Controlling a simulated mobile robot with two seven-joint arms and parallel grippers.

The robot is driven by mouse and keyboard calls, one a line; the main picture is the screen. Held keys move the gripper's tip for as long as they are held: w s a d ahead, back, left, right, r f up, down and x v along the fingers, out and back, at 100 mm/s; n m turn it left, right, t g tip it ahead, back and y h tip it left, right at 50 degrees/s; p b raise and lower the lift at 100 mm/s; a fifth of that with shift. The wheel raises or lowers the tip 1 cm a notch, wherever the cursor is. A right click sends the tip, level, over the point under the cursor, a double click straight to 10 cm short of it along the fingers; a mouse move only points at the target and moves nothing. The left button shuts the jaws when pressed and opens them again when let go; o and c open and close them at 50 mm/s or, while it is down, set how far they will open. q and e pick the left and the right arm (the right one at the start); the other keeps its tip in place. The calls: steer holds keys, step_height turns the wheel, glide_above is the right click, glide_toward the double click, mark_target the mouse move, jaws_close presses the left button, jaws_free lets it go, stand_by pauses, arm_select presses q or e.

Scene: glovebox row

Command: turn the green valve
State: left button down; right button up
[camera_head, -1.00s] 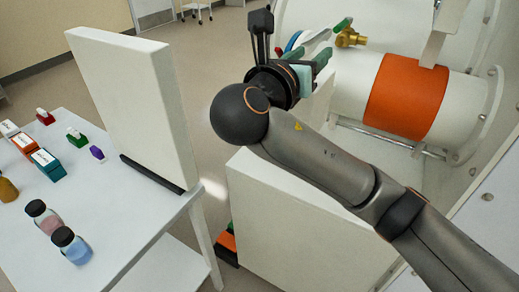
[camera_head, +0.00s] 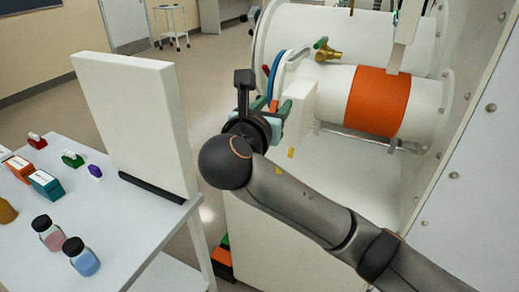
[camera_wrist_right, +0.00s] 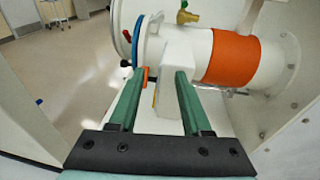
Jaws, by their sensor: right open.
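The green valve is a brass fitting (camera_head: 329,53) with a small green handle (camera_head: 320,42), on top of the white horizontal cylinder. In the right wrist view the brass body (camera_wrist_right: 187,16) and a bit of green show near the top edge, above the fingers. My right gripper (camera_head: 278,110) is below and left of the valve in the head view, apart from it. Its two green fingers (camera_wrist_right: 160,72) are spread, with nothing held between them. A white box on the cylinder's end lies beyond the fingertips. My left gripper is not in view.
The white cylinder has an orange band (camera_head: 378,101) and a blue ring (camera_head: 275,74) at its left end. The white box (camera_head: 300,112) is close to my right fingers. At left, a white table (camera_head: 125,235) holds bottles, small boxes and an upright white panel (camera_head: 140,125).

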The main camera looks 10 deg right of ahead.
step_height(320, 180, down, 9)
steer(key=w+a+m+g+y, duration=0.1)
steer(key=m+y, duration=0.1)
steer(key=y, duration=0.1)
steer(key=shift+f, duration=0.2)
steer(key=shift+a+f, duration=0.1)
